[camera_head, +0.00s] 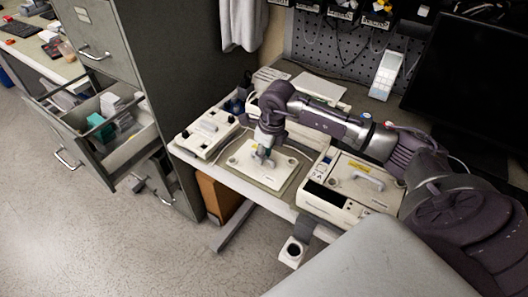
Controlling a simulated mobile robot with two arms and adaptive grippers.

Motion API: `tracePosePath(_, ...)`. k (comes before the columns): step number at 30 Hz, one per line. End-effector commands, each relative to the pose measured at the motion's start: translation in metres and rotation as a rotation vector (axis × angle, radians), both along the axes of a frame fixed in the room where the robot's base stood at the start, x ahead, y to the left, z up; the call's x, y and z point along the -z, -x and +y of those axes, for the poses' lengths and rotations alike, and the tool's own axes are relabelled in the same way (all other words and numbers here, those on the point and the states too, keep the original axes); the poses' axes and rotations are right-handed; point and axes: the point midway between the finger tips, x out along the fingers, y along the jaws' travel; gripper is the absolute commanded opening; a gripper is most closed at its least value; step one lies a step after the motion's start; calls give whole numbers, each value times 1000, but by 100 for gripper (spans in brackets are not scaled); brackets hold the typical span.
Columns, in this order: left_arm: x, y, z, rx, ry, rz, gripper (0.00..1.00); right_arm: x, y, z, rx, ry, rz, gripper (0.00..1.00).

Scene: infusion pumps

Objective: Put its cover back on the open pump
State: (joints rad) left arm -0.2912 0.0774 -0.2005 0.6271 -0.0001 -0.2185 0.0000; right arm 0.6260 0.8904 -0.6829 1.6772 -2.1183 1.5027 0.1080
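A pale, flat cover (246,172) lies over a grey-green mat (283,190) in the middle of the table, with a grey handle on top. My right gripper (264,152) points down at this handle. Its fingers are too small and overlapped to show whether they are closed on it, and I cannot tell whether the cover touches the mat. A pale unit with dark parts on top, seemingly the open pump (207,134), stands left of the mat. A second pale pump (345,188), with a handle on its top, stands to the right. My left gripper is out of view.
A filing cabinet (180,60) with an open drawer (130,150) stands left of the table. A dark monitor (470,80) and a pale handheld device (387,72) are at the back. My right arm spans above the right-hand pump. A grey padded surface (375,265) fills the front right.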

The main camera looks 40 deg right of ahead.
Motion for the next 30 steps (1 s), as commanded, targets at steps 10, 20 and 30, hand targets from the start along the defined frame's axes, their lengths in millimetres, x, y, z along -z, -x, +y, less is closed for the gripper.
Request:
tracePosePath(10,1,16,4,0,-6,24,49,-1,0,0,0,0,0,0)
tracePosePath(20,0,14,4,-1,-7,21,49,-7,3,11,-124,0,-2,0)
tracePosePath(30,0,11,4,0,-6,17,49,-39,38,74,-944,0,-5,0)
